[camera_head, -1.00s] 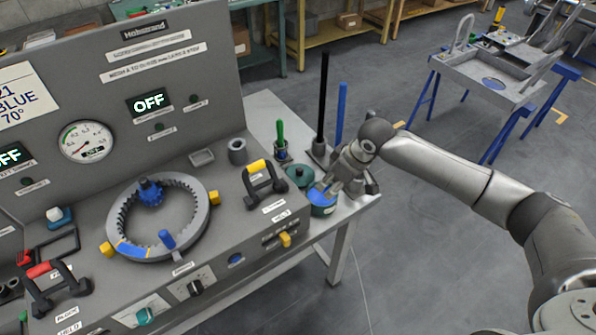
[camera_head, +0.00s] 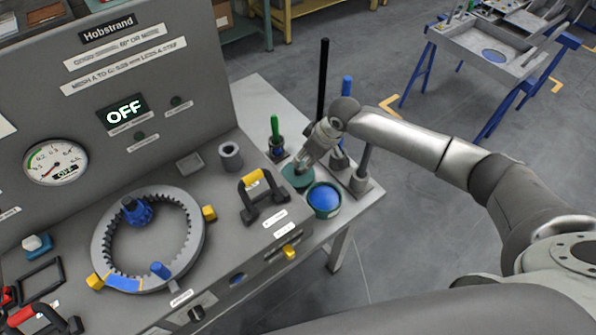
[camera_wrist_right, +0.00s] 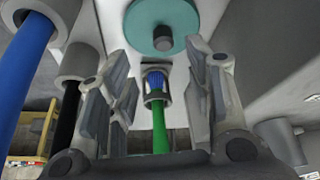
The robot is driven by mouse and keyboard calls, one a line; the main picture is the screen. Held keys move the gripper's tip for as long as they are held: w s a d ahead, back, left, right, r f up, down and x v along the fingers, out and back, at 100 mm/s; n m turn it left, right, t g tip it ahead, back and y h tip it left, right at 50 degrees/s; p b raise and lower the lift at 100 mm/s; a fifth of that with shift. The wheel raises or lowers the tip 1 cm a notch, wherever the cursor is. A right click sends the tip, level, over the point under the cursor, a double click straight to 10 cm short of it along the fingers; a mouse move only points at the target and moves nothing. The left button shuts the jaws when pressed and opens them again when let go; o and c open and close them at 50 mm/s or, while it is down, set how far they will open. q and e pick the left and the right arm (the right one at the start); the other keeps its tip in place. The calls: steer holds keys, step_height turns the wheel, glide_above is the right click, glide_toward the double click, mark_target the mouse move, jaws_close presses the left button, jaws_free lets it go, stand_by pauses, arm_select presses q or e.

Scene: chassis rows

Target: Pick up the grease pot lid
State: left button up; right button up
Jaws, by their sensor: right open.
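The grease pot lid is a flat teal disc (camera_head: 297,178) with a dark knob, lying on the table beside the open teal pot of blue grease (camera_head: 324,199). In the right wrist view the lid (camera_wrist_right: 146,16) is at the top, its knob pointing toward the camera. My right gripper (camera_head: 305,163) is above the lid in the head view and hides part of it. In the right wrist view its fingers (camera_wrist_right: 158,62) are apart with nothing held; the lid lies beyond the fingertips. I cannot tell whether a fingertip touches the knob. My left gripper is not in view.
A green-handled brush (camera_head: 275,128) stands in a holder just behind the lid. Black (camera_head: 322,80) and blue (camera_head: 346,98) rods stand upright in holders close to my right arm. The grey machine bench with a ring gear (camera_head: 105,240) and a yellow-black handle (camera_head: 262,194) lies left.

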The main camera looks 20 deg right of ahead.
mark_target(299, 168)
steer(key=shift+w+a+f, duration=0.1)
steer(key=shift+a+f, duration=0.05)
steer(key=shift+f, duration=0.2)
steer(key=shift+w+f, duration=0.2)
steer(key=shift+f, duration=0.05)
steer(key=shift+w+a+f, duration=0.1)
steer(key=shift+a+f, duration=0.05)
steer(key=shift+f, duration=0.15)
steer(key=x, duration=0.1)
steer(key=p+x, duration=0.1)
steer(key=x, duration=0.1)
steer(key=shift+s+a+p, duration=0.15)
steer(key=shift+s+p, duration=0.15)
steer(key=shift+w+a+f, duration=0.15)
steer(key=shift+f, duration=0.45)
steer(key=shift+w+f, duration=0.1)
steer(key=shift+f, duration=0.1)
steer(key=shift+c, duration=0.6)
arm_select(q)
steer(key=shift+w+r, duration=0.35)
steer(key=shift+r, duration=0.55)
arm_select(e)
jaws_close()
